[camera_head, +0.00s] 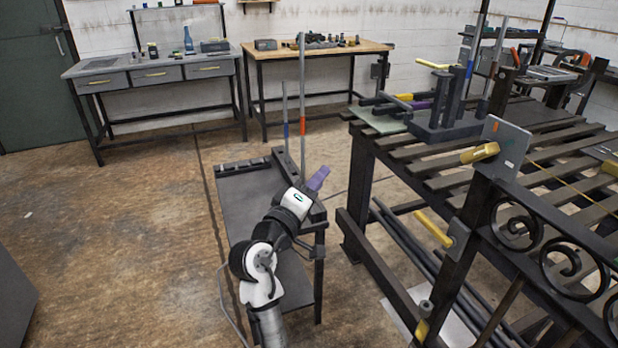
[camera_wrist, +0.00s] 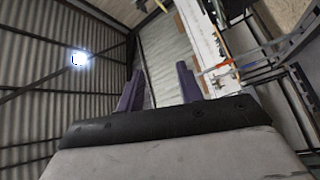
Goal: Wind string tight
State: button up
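My gripper (camera_head: 318,178) has purple fingers and is raised over the small dark cart, left of the slatted bench. In the wrist view its two fingers (camera_wrist: 157,80) stand apart with nothing between them. A thin yellow line (camera_head: 570,150), which may be the string, runs over the slats at the right. A grey plate (camera_head: 512,138) with a yellow handle (camera_head: 480,153) stands at the bench's near corner, well right of my gripper and apart from it. More yellow handles show on the dark clamp (camera_head: 433,65) and the bench leg (camera_head: 435,230). I cannot tell where the string is fastened.
The slatted bench (camera_head: 400,150) with dark scrollwork (camera_head: 520,228) fills the right. The dark cart (camera_head: 240,200) with upright rods (camera_head: 302,100) stands by my arm. Dark bars (camera_head: 400,245) lie under the bench. Two worktables stand at the back wall. The floor (camera_head: 110,240) at left is clear.

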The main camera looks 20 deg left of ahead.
jog(key=shift+s+a+r+t+y, duration=0.3)
jog(key=shift+a+r+y, duration=0.2)
jog(key=shift+a+r, duration=0.15)
